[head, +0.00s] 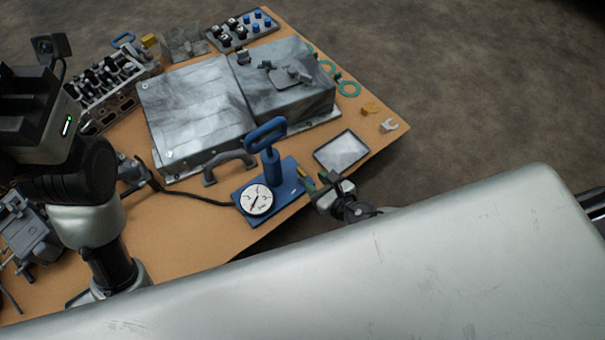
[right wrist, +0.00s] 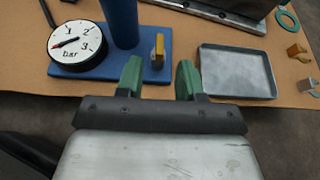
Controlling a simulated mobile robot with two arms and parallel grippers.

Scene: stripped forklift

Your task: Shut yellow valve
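The yellow valve (right wrist: 158,50) is a small handle on the blue pump base (right wrist: 72,70), right of the blue column, and looks upright in the right wrist view. In the head view it is a small yellow spot (head: 302,172) at the base's right side. The pump's round gauge (head: 256,202) reads in bar. My right gripper (right wrist: 160,76) is open, with its green fingers apart just on the near side of the valve and nothing between them. It shows small in the head view (head: 317,181).
The blue pump handle (head: 265,133) rises beside the valve. A shallow metal tray (head: 341,152) lies right of my right gripper. Grey metal housings (head: 200,110) stand behind the pump. A dark hose (head: 190,198) runs left. The workbench edge (head: 270,234) is near.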

